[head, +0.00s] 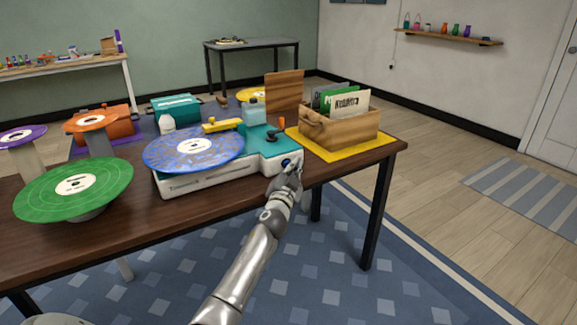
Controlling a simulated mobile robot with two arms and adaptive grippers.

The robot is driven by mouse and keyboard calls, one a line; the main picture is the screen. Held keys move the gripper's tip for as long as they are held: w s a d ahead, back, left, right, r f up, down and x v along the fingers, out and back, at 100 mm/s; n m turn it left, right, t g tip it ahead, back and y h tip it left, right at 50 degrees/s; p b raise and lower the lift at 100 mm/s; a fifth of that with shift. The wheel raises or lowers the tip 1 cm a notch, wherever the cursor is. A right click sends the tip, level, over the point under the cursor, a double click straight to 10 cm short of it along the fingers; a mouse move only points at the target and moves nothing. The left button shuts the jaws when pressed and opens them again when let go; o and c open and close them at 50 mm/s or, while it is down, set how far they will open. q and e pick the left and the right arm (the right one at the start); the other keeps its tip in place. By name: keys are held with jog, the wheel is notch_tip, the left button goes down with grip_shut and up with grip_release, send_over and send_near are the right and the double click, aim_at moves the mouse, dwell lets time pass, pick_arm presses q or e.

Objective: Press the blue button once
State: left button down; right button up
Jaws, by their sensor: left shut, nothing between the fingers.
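A white and teal record player (212,178) stands near the front edge of the wooden table, with a blue marbled record (165,155) on top. The blue button (285,162) shows as a small blue spot on the white front at the right end of the player. My left gripper (293,168) is shut and empty, with its fingertips right at the button. I cannot tell whether they touch it. The gripper partly hides the area around the button. My right gripper is not in view.
A wooden crate (352,132) with record sleeves stands on a yellow mat (362,152) to the right. A green record (40,190) on a stand is at the left.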

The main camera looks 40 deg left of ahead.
pick_arm(q)
jog(key=shift+s+d, duration=0.2)
jog(key=shift+d, duration=0.25)
jog(key=shift+s+d, duration=0.1)
jog(key=shift+d, duration=0.05)
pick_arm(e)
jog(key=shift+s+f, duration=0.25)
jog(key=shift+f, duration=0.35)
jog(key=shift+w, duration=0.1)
pick_arm(q)
jog(key=d, duration=0.1)
jog(key=s+d, duration=0.1)
jog(key=d, duration=0.1)
jog(key=s+d, duration=0.1)
jog(key=shift+d, duration=0.35)
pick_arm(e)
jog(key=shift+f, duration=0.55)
